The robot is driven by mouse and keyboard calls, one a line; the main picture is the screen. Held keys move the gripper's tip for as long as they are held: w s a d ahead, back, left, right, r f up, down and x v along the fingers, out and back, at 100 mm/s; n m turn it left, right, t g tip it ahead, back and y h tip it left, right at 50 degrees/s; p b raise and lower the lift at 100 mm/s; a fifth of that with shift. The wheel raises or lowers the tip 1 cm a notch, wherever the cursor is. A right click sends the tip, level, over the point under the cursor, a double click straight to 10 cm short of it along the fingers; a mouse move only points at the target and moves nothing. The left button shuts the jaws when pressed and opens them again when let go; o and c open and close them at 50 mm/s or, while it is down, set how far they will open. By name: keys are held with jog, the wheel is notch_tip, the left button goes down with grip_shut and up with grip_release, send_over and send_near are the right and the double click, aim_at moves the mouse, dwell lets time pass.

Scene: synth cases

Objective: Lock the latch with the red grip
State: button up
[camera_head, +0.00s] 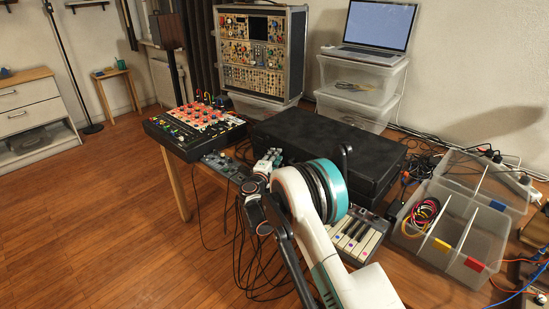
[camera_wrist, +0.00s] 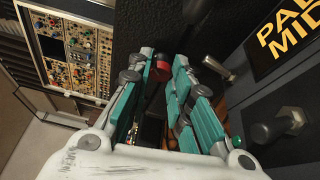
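The black case (camera_head: 325,150) lies closed on the table in the head view, and its dark side fills much of the wrist view (camera_wrist: 205,25). A small red grip (camera_wrist: 163,68) shows in the wrist view, between and just beyond the teal fingertips. I cannot tell if they touch it. The rest of its latch is mostly hidden by the fingers. My gripper (camera_wrist: 160,76) is open, with its fingers apart on either side of the red grip. In the head view my gripper (camera_head: 268,160) is at the case's near left corner, where my arm hides the case front.
A metal latch part (camera_wrist: 219,69) juts out right of my fingers. A yellow-lettered label (camera_wrist: 288,38) lies beyond it. A small keyboard (camera_head: 355,238) and a clear divided box (camera_head: 455,225) stand nearby. A mixer (camera_head: 197,128) sits at left.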

jog(key=o, duration=0.4)
jog(key=shift+o, duration=0.2)
jog(key=v, duration=1.2)
jog(key=shift+d+r, duration=0.1)
